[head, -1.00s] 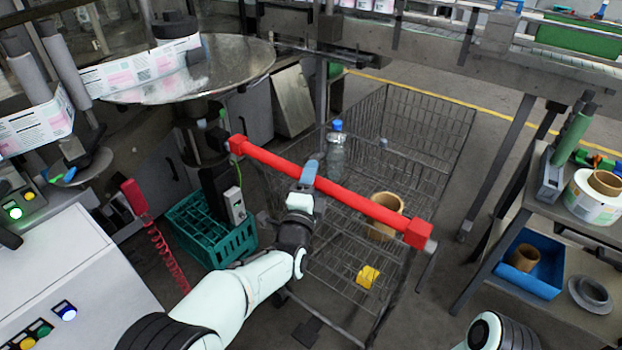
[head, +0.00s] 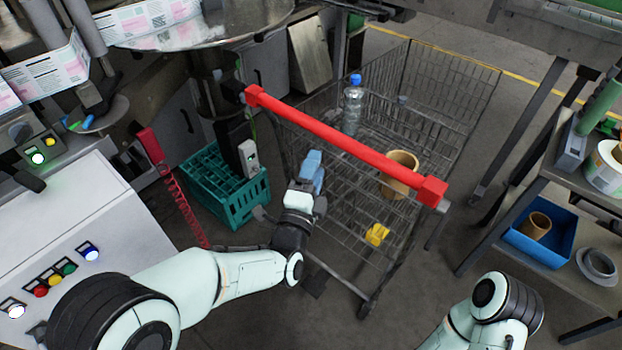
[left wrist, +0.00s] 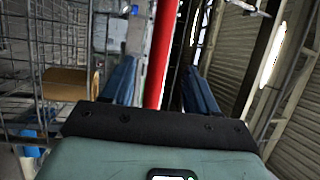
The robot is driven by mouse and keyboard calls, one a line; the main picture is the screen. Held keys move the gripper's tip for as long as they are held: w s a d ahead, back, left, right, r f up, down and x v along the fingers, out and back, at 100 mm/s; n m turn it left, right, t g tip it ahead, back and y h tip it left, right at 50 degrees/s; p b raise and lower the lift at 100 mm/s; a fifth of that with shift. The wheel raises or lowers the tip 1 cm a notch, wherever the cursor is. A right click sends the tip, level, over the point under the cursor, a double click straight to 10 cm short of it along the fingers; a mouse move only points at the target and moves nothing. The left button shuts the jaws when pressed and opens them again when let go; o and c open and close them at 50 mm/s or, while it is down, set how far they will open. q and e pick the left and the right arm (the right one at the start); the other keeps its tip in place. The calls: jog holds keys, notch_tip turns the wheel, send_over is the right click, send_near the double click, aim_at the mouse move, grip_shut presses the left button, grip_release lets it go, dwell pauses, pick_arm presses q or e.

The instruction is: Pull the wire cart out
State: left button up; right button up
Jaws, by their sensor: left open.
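The wire cart (head: 440,110) stands in the middle of the head view, with its red handle bar (head: 345,143) on the near side. It holds a clear bottle with a blue cap (head: 353,105), a brown cardboard ring (head: 399,174) and a small yellow item (head: 377,234). My left gripper (head: 312,163) is just on the near side of the handle, apart from it in the head view. In the left wrist view the red bar (left wrist: 162,55) shows beyond and between the open blue fingers (left wrist: 155,82). My right gripper is out of view; only its arm shows at the lower right.
A teal crate (head: 225,190) stands left of the cart. A white control cabinet (head: 80,220) is at the left. A shelf with a blue bin (head: 540,246) is at the right. The conveyor frame (head: 470,40) spans behind the cart. Floor is clear in front.

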pick_arm(q)
jog(key=shift+v, duration=1.25)
jog(key=s+a+f+n+g+y, duration=0.1)
jog(key=s+a+f+n+g, duration=0.25)
jog(key=f, duration=0.85)
jog(key=s+a+f+n+g+y, duration=0.1)
jog(key=s+a+f+n+g, duration=0.25)
jog(key=f, duration=0.85)
jog(key=s+a+f+n+g+y, duration=0.1)
jog(key=s+a+f+n+g, duration=0.25)
jog(key=f, duration=0.75)
jog(key=s+d+f+n+g+h, duration=0.1)
jog(key=s+f+n+g, duration=0.5)
jog(key=s, duration=0.5)
jog(key=s+f+n+g+h, duration=0.1)
jog(key=s+f+n+g, duration=0.2)
jog(key=s+f+n, duration=0.6)
notch_tip(320, 180, up, 15)
jog(key=s+m+p, duration=0.1)
jog(key=p, duration=1.2)
jog(key=shift+s+d+m+g, duration=0.25)
jog(key=shift+s+m+g, duration=0.1)
jog(key=shift+g, duration=0.1)
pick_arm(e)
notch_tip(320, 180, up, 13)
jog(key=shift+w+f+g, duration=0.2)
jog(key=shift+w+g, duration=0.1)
